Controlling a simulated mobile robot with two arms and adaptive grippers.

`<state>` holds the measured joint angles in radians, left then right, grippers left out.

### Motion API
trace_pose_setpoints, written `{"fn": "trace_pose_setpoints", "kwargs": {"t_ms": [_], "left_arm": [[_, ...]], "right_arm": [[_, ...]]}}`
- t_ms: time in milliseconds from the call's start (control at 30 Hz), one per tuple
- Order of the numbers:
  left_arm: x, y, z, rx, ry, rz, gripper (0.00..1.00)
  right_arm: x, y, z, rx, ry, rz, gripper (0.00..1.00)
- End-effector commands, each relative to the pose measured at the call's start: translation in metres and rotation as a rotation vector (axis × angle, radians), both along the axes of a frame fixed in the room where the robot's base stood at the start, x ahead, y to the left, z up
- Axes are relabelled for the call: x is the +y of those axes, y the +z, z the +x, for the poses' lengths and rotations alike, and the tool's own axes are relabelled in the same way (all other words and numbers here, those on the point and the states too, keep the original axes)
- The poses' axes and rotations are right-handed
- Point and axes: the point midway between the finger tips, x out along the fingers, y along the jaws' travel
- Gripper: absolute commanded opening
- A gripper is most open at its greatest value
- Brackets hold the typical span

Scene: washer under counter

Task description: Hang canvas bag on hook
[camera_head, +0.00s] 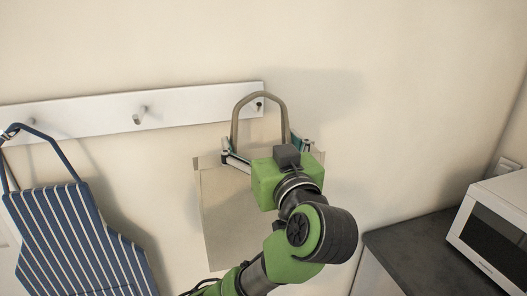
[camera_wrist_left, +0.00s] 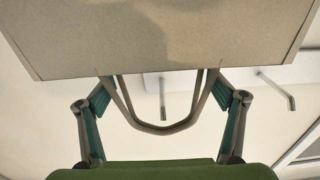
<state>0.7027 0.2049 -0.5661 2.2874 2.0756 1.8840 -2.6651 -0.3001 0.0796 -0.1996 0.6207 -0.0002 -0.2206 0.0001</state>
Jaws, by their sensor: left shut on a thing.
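The canvas bag (camera_head: 222,222) is beige and hangs upright in front of the wall. Its stiff handle (camera_head: 236,118) arches up over the right end of the white hook rail (camera_head: 80,117). My left gripper (camera_head: 268,148) is shut on the bag near its top edge, with a finger at each side of the handle. In the left wrist view, the bag (camera_wrist_left: 160,45) shows upside down. There a hook (camera_wrist_left: 162,95) appears inside the handle's loop (camera_wrist_left: 160,130); I cannot tell whether it passes through. My right gripper is out of view.
A free middle hook (camera_head: 139,116) is on the rail to the left. A blue striped apron (camera_head: 75,235) hangs at the rail's left end. A dark counter (camera_head: 425,255) with a white microwave (camera_head: 495,235) stands at the right. The wall between bag and counter is bare.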

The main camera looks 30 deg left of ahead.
Motion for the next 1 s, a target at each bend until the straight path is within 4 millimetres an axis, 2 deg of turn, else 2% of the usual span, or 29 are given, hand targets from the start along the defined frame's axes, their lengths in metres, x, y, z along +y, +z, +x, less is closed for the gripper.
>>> {"fn": "trace_pose_setpoints", "kwargs": {"t_ms": [667,1000], "left_arm": [[0.032,-0.004,0.026,-0.002,0.001,0.001,0.35],[0.039,-0.017,0.033,0.001,0.000,0.001,0.35]], "right_arm": [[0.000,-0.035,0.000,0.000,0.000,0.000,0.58],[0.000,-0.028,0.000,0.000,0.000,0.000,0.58]]}}
